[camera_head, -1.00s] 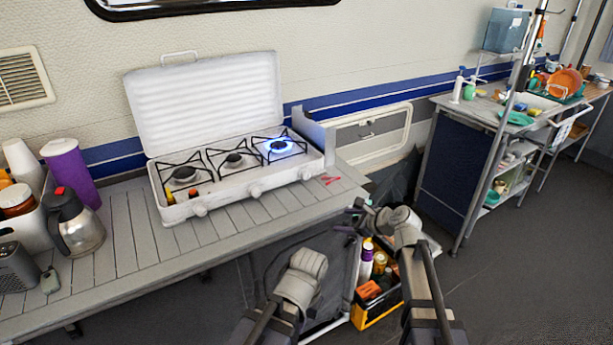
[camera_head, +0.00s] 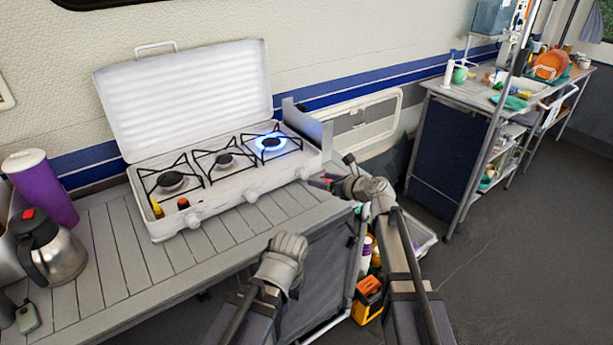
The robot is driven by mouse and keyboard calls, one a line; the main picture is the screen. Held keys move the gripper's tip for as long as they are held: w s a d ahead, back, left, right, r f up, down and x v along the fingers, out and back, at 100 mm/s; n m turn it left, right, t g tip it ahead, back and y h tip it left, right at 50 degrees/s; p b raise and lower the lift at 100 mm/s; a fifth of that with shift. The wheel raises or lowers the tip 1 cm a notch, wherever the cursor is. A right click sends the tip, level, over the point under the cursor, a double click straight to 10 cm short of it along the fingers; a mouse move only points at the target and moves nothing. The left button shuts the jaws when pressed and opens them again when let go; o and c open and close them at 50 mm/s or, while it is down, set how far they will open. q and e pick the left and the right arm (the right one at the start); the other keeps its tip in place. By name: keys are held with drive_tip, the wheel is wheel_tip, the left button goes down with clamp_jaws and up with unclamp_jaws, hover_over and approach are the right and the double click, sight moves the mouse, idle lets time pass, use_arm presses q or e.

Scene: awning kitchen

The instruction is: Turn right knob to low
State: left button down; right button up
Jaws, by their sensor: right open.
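The white camping stove (camera_head: 225,195) stands on the slatted table with its lid up. Its right burner (camera_head: 270,142) has a blue flame; the other two show none. The right knob (camera_head: 303,174) is on the front face near the right corner. Its exact setting is too small to read. My right gripper (camera_head: 333,172) is open and empty, just right of the right knob and apart from it. My left arm (camera_head: 285,262) shows in front of the table, but its gripper cannot be made out.
A middle knob (camera_head: 250,196) and a left knob (camera_head: 195,221) sit on the same front face. A steel jug (camera_head: 55,258) and a purple cup (camera_head: 42,187) stand at the left. A grey side panel (camera_head: 308,128) borders the stove's right end.

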sight(306, 176)
drive_tip(key=b+x, duration=0.2)
drive_tip(key=x, duration=0.5)
drive_tip(key=shift+w+a+f+b, duration=0.2)
drive_tip(key=shift+w+f+b, duration=0.05)
drive_tip(key=shift+b, duration=0.15)
drive_tip(key=shift+c, duration=0.3)
clamp_jaws()
